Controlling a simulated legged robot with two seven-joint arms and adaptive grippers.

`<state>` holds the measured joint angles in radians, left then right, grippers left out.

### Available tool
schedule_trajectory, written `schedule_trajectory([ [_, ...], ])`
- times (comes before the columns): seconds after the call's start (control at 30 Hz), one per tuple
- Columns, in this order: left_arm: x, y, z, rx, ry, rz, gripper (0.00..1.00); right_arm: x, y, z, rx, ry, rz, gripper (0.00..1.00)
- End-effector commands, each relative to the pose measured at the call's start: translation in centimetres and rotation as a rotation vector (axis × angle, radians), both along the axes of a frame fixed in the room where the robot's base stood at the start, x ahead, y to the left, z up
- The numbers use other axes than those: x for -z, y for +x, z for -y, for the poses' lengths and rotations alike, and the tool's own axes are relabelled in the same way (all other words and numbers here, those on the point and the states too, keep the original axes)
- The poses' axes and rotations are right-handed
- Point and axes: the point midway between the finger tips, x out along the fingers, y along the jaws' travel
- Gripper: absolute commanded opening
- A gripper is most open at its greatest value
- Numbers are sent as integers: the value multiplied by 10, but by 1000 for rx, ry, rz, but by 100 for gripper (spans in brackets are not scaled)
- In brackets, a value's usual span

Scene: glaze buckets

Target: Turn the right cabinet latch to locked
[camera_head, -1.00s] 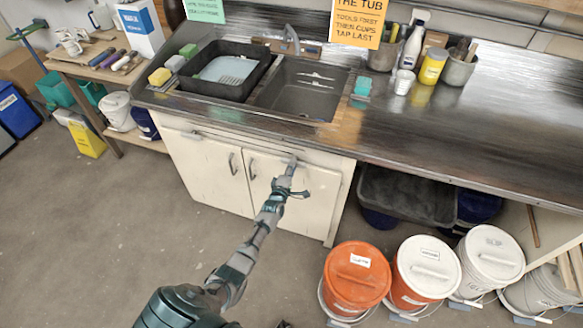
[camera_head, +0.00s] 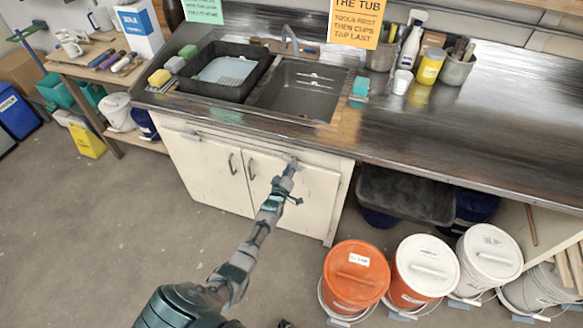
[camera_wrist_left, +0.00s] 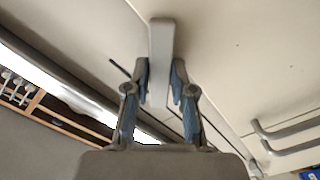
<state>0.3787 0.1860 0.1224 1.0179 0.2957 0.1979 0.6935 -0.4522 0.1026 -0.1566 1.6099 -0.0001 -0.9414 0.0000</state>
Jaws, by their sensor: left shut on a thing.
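The right cabinet latch (camera_head: 291,158) is a small grey lever at the top of the right cream door (camera_head: 308,196) under the sink. My left gripper (camera_head: 287,172) reaches up to it from below and covers part of it. In the left wrist view the latch (camera_wrist_left: 161,40) is a pale grey bar. The blue-padded fingers of my left gripper (camera_wrist_left: 161,82) are shut on its near end, one on each side. The latch's exact angle is hard to read. My right gripper is not in view.
The left door (camera_head: 205,170) has its own grey latch (camera_head: 191,136). Dark door handles (camera_head: 250,168) sit near the middle seam. The counter edge (camera_head: 250,133) overhangs above. An orange bucket (camera_head: 355,275) and white-lidded buckets (camera_head: 426,268) stand at right.

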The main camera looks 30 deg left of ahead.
Motion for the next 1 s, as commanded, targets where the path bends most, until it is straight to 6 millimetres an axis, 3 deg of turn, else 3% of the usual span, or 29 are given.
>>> schedule_trajectory([
  [0.6, -2, -1, -3, -3, 555, -132, 0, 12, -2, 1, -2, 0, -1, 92],
  [1.0, -2, 0, -2, -3, 782, -185, 0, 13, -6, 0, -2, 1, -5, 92],
])
